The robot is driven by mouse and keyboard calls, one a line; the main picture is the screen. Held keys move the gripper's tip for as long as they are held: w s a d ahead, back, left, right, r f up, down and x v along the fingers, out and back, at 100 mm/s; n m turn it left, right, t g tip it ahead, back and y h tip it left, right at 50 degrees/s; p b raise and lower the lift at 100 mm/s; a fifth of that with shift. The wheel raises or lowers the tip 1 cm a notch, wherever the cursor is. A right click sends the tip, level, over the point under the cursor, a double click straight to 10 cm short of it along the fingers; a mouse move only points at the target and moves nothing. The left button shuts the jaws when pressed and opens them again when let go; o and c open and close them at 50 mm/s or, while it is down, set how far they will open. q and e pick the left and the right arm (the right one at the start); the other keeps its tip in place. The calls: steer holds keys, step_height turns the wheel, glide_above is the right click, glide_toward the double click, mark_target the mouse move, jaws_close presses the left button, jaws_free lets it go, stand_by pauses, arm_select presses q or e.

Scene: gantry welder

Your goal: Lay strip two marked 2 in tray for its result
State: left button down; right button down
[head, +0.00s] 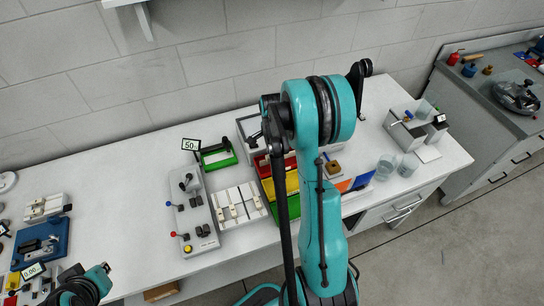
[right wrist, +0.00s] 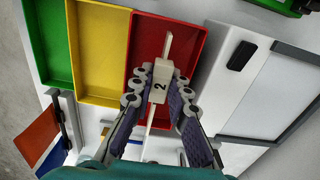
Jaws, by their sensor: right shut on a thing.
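Strip two, a thin pale strip with a white block marked 2 (right wrist: 160,82), is held between the fingers of my right gripper (right wrist: 160,92) in the right wrist view. The strip appears over the red tray (right wrist: 143,38); I cannot tell whether it touches the tray floor. The yellow tray (right wrist: 98,50) and the green tray (right wrist: 45,40) stand beside the red one. In the head view the red tray (head: 261,164) is partly hidden by my right arm, which also hides the strip. My left gripper (head: 78,290) is at the lower left, its fingertips unclear.
Left of the trays are a white rack with several strips (head: 238,206) and a grey device with knobs (head: 194,215). A green-framed stand (head: 218,158) is behind. Glass beakers (head: 386,167) stand at the right. A framed white panel (right wrist: 270,95) lies beside the red tray.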

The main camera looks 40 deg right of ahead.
steer(key=shift+f+b, duration=0.6)
steer(key=shift+b, duration=0.1)
steer(key=c, duration=1.5)
jaws_free()
steer(key=shift+r, duration=0.2)
